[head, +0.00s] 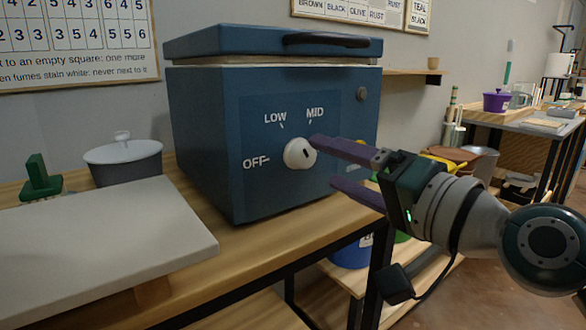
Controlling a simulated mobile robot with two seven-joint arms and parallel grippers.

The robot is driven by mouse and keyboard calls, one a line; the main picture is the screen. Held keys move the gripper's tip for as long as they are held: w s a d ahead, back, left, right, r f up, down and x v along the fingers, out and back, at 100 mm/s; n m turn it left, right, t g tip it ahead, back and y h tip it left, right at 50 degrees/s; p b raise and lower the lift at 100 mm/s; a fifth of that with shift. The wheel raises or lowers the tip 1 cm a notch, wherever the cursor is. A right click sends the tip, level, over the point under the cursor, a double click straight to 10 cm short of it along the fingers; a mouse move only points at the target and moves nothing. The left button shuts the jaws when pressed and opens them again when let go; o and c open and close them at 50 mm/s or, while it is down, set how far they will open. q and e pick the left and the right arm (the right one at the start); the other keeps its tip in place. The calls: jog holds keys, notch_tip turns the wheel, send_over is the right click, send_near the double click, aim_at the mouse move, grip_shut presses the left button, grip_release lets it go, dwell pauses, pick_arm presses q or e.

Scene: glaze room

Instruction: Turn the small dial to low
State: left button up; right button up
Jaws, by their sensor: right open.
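The small dial (296,154) is a round white knob on the front of a blue kiln-like box (215,130). The labels OFF, LOW and MID are printed around it, OFF to its left, LOW at upper left and MID at upper right. A dark mark shows on the knob, but I cannot tell for sure which label it points at. My right gripper (324,162) is open, with its purple fingers just right of the dial. The upper fingertip is close to the knob's upper right edge; I cannot tell whether it touches. My left gripper is not in view.
A pale slab (100,240), a grey lidded pot (124,160) and a green object (38,178) are at left. Another table with a purple pot (496,101) stands right.

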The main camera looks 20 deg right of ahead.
jog(key=v, duration=0.6)
jog(key=s+a+r+n+g+p, duration=0.4)
jog(key=s+a+n+g+p, duration=0.4)
jog(key=p, duration=0.5)
jog(key=s+d+r+n+g+h+p, duration=0.1)
jog(key=s+d+r+g+h+p, duration=0.25)
jog(key=s+p, duration=0.4)
jog(key=s+d+r+n+g+h+p, duration=0.1)
jog(key=s+d+r+g+h+p, duration=0.15)
jog(key=s+d+r+p, duration=0.35)
jog(key=w+a+r+p+v, duration=0.1)
jog(key=w+p+v, duration=0.2)
jog(key=p+v, duration=1.3)
jog(key=w+a+r+p+v, duration=0.1)
jog(key=w+p+v, duration=0.3)
jog(key=p+v, duration=1.2)
jog(key=p, duration=0.3)
jog(key=shift+a+t, duration=0.3)
